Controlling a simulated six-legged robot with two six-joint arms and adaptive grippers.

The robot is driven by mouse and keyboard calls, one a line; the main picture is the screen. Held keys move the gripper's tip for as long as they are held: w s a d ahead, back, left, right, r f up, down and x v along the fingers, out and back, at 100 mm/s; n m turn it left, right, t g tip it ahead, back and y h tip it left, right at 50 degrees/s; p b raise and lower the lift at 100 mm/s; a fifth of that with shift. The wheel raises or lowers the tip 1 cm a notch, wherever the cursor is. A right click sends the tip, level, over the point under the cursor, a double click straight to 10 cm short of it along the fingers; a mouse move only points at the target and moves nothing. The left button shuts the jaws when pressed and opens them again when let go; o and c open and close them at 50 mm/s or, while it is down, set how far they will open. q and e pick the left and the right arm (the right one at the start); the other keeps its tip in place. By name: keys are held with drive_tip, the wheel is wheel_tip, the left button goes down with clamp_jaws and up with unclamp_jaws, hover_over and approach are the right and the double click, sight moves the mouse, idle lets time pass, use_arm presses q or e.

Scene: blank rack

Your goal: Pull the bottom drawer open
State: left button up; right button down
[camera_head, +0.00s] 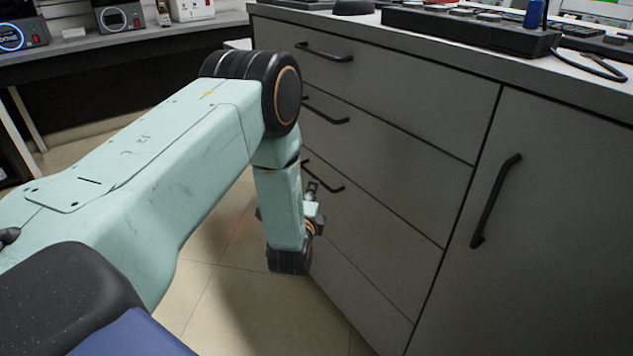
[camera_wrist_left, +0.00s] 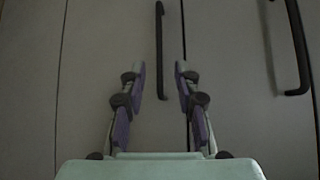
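The grey cabinet has a stack of drawers with black bar handles. My right gripper is not in view.
A cupboard door (camera_head: 540,220) adjoins the drawers. Tiled floor (camera_head: 225,310) left of the cabinet is clear. Devices stand on the countertop.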

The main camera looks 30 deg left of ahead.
use_arm(q)
drive_tip(key=b+x, duration=0.3)
drive_tip(key=x, duration=0.4)
drive_tip(key=shift+w+a, duration=0.1)
clamp_jaws()
idle(0.6)
